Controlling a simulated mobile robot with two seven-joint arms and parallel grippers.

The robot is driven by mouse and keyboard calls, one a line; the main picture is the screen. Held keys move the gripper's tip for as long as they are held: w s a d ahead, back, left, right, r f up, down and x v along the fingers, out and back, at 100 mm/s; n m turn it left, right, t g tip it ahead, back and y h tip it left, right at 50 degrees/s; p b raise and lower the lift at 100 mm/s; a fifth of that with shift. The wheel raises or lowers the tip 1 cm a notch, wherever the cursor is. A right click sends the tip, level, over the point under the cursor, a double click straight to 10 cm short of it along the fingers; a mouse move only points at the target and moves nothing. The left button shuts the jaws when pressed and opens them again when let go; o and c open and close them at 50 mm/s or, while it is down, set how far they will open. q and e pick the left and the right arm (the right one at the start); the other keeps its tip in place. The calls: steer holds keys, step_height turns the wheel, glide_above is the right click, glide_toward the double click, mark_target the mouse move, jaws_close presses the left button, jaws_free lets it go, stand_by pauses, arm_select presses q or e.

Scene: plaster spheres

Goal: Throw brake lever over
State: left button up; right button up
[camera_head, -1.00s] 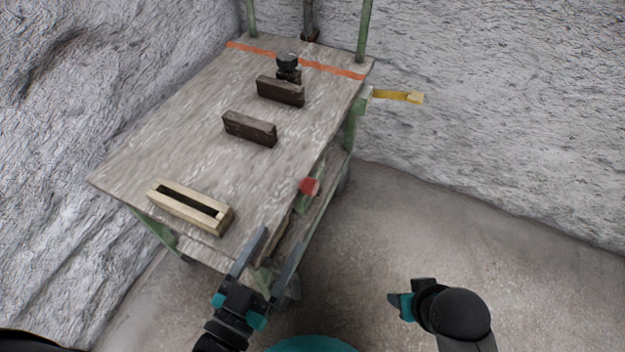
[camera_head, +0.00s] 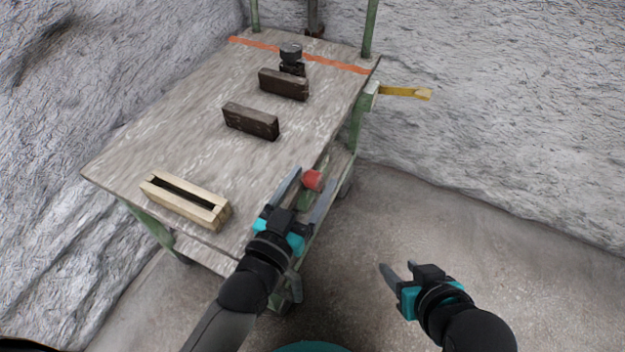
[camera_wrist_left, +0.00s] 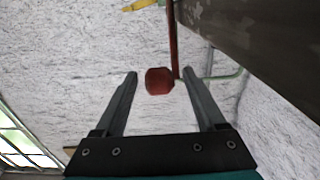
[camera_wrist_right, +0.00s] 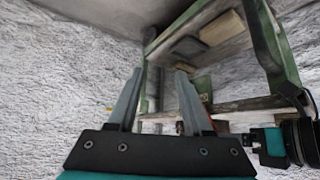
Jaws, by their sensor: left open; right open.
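The brake lever shows as a red knob (camera_head: 313,180) at the right side of the cart, low beside the tabletop edge. In the left wrist view the red knob (camera_wrist_left: 159,81) sits by a thin red bar (camera_wrist_left: 173,40). My left gripper (camera_head: 316,181) is open, its fingers pointing at the knob. In the left wrist view the knob appears between the fingertips, with gaps on both sides; whether it is inside the jaws in depth I cannot tell. My right gripper (camera_head: 397,267) is open and empty, over the floor to the right.
The wooden cart top (camera_head: 190,110) carries a pale slotted block (camera_head: 185,203), two dark bricks (camera_head: 250,121) (camera_head: 283,84) and a dark round-topped item (camera_head: 291,53). A yellow bar (camera_head: 405,92) sticks out at the back right. Rough white walls stand behind; the floor at right is clear.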

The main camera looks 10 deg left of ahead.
arm_select(q)
steer(key=shift+w+d, duration=0.2)
steer(key=shift+w, duration=0.4)
steer(key=shift+s+d, duration=0.1)
jaws_close()
stand_by(0.3)
stand_by(0.8)
